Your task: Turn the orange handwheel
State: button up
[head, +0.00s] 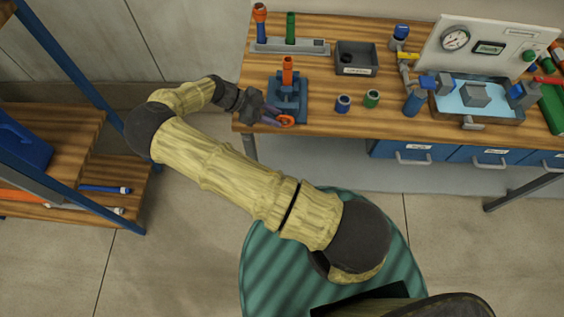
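An orange ring-shaped part (286,121), which looks like the handwheel, shows at the front of a blue fixture (290,105) near the bench's left front edge. My gripper (276,117) reaches in from the left, with its fingertips right at the ring's left side. The fingers are small and dark here and partly overlap the ring. I cannot tell whether they touch it, grip it or stand open beside it. An orange-red upright part (288,72) stands at the back of the same fixture.
A grey rack (290,46) with upright tools and a dark bin (357,58) stand behind the fixture. Blue (343,103) and green (372,98) rings lie to its right. Farther right are a water tray (478,112) and a gauge panel (485,45). A wooden shelf (60,138) stands left.

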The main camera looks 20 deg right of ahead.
aim_at(284, 115)
jog(key=shift+s+d+r+t+y+p, duration=0.2)
jog(key=shift+y+p, duration=0.25)
jog(key=shift+p, duration=0.3)
jog(key=shift+w+d+r+t+y+p, duration=0.1)
jog(key=shift+r+y+p, duration=0.3)
jog(key=shift+p, duration=0.3)
jog(key=shift+s+d+r+t+y+p, duration=0.1)
jog(key=shift+d+r+y+p, duration=0.1)
jog(key=shift+y+p, duration=0.4)
jog(key=shift+d+r+t+y+p, duration=0.15)
jog(key=shift+t+y+p, duration=0.25)
jog(key=shift+y+p, duration=0.55)
jog(key=shift+s+d+t+y, duration=0.1)
jog(key=shift+d+t+y, duration=0.3)
jog(key=shift+y, duration=0.7)
jog(key=shift+s+d+t+y+b, duration=0.15)
jog(key=shift+d+t+y+b, duration=0.25)
jog(key=shift+y+b, duration=0.65)
jog(key=shift+s+d+y+b, duration=0.1)
jog(key=shift+d+y+b, duration=0.25)
jog(key=shift+y, duration=0.3)
